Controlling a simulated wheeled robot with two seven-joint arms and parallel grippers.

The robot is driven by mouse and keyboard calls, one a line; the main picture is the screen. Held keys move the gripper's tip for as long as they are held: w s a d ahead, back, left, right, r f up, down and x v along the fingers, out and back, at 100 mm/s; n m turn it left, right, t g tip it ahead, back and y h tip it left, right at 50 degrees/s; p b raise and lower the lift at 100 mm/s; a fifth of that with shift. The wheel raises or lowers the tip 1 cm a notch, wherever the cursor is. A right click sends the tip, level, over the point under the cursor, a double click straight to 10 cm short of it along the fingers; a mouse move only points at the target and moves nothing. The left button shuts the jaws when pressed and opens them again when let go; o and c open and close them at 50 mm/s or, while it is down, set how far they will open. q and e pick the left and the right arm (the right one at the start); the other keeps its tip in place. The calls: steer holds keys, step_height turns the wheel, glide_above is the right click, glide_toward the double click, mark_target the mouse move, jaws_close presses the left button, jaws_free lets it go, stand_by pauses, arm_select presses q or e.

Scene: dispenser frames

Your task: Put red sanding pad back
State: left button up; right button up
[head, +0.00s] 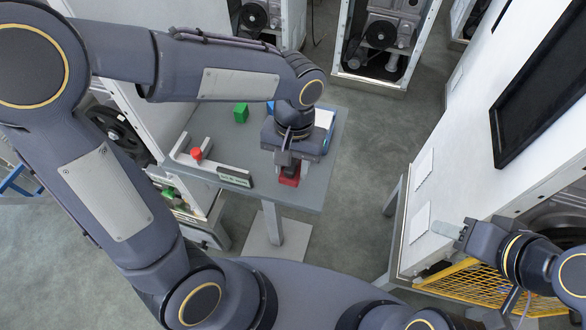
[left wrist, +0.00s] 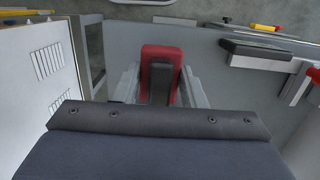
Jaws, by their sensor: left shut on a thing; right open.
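The red sanding pad (head: 289,179) shows below my left gripper (head: 287,166) near the front right part of the grey table. In the left wrist view the red pad (left wrist: 149,52) has a dark middle strip and sits between the two grey fingers of my left gripper (left wrist: 161,88), which is shut on it. I cannot tell whether the pad touches the table. My right gripper (head: 449,230) is open and empty at the right, beside a white cabinet.
The grey table (head: 230,140) carries a green block (head: 240,112), a red knob (head: 196,154) on a light bracket, and a dark flat bar (head: 235,176) at its front edge. A blue-edged white item (head: 325,119) is partly hidden behind my wrist. The white cabinet (head: 470,150) stands right.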

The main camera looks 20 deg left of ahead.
mark_target(293, 173)
arm_select(q)
steer(key=shift+w+f, duration=0.2)
steer(key=shift+f, duration=0.05)
steer(key=shift+w+f, duration=0.2)
steer(key=shift+f, duration=1.55)
steer(key=shift+f, duration=0.25)
steer(key=o, duration=0.9)
steer(key=shift+o, duration=0.2)
steer(key=shift+r, duration=0.15)
